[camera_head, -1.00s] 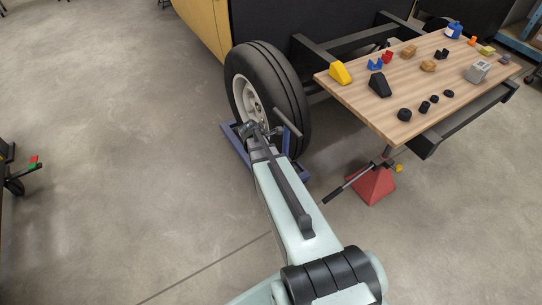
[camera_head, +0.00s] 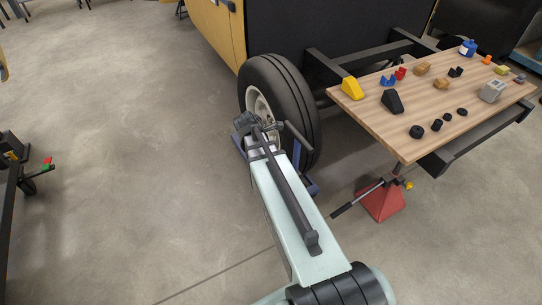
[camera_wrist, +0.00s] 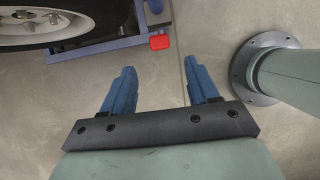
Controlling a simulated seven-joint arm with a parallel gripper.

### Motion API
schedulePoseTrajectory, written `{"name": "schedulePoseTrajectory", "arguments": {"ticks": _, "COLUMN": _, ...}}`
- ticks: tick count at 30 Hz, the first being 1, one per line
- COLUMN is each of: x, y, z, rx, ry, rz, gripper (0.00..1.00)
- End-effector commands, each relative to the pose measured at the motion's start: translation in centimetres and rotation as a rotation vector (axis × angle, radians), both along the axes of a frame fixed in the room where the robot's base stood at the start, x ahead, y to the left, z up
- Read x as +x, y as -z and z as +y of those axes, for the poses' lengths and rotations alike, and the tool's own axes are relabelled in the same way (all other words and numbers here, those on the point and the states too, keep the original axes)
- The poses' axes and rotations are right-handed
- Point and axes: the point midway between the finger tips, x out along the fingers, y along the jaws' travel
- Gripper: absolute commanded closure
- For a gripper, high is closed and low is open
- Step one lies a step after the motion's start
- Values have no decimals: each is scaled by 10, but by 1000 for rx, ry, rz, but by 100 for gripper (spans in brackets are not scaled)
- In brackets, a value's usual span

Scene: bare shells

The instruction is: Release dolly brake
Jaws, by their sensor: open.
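A blue dolly (camera_head: 313,188) sits on the floor around the foot of a black vehicle wheel (camera_head: 310,110). In the wrist view the dolly's blue beam (camera_wrist: 95,48) runs beside the tyre at the upper left. A small red pedal (camera_wrist: 160,42) stands out at the end of that beam; it looks like the brake. My gripper (camera_wrist: 160,78) is open and empty, with its blue fingers spread over bare floor. The pedal lies beyond the fingertips, apart from them. In the head view my arm covers part of the dolly, and I cannot make out the fingers or the pedal.
A wooden table (camera_head: 375,118) with several small objects stands to the right of the wheel. A red jack stand (camera_head: 384,203) with a black handle is below its near edge. A yellow and black vehicle body (camera_head: 320,25) rises behind the wheel.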

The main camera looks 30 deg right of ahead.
Motion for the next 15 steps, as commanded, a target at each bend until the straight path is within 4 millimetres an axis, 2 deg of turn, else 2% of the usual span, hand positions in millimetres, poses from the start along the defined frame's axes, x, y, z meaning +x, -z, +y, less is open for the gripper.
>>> {"name": "schedulePoseTrajectory", "arguments": {"ticks": 9, "x": 0, "y": -1, "z": 1, "rx": 0, "ry": 0, "rz": 0, "gripper": 40}}
{"name": "schedulePoseTrajectory", "arguments": {"ticks": 13, "x": 1, "y": -1, "z": 5, "rx": 0, "ry": -8, "rz": 0, "gripper": 53}}
{"name": "schedulePoseTrajectory", "arguments": {"ticks": 15, "x": 4, "y": -1, "z": 14, "rx": 0, "ry": -23, "rz": 0, "gripper": 60}}
